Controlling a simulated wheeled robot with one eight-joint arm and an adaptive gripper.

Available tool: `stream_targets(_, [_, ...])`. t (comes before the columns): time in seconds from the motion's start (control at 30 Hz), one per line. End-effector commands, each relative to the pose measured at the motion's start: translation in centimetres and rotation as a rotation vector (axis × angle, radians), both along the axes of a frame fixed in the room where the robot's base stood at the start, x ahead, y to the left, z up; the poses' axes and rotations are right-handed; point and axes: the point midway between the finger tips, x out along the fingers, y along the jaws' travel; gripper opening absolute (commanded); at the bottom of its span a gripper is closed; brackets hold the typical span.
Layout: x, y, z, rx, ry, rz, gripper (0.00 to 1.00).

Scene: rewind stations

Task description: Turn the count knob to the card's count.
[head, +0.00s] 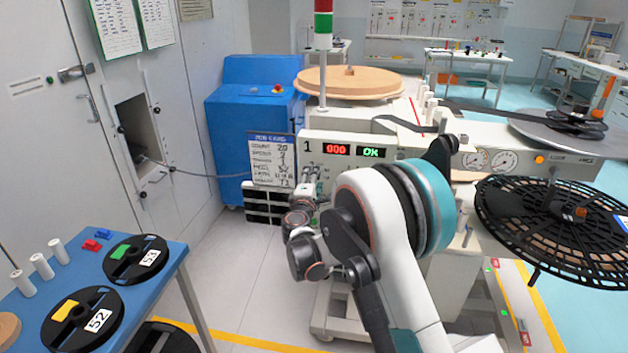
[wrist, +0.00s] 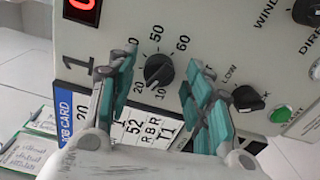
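The count knob (wrist: 158,70) is a black dial on the light panel of station 1, ringed by numbers including 10, 20, 50 and 60. Its pointer seems to be on the lower side, near 10 and 20, but I cannot read it exactly. My gripper (wrist: 157,72) is open, its teal fingers on either side of the knob in the wrist view; contact cannot be told. In the head view my gripper (head: 310,183) is at the panel front and hides the knob. The job card (head: 272,160) hangs left of the panel; its count line appears to read 20.
The red display (head: 336,149) reads 000 beside a green OK display (head: 371,152). Another black knob (wrist: 248,98) and a green button (wrist: 281,114) are on the panel to the right. A blue table (head: 182,247) with reels stands at lower left.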

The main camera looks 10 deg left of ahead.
Motion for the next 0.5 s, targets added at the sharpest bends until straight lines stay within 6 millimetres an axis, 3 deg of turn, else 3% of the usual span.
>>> stream_targets(0.3, [-0.2,0.0,0.1,0.000,0.000,0.000,0.48])
stream_targets(0.5, [-2.8,0.0,0.1,0.000,0.000,0.001,0.48])
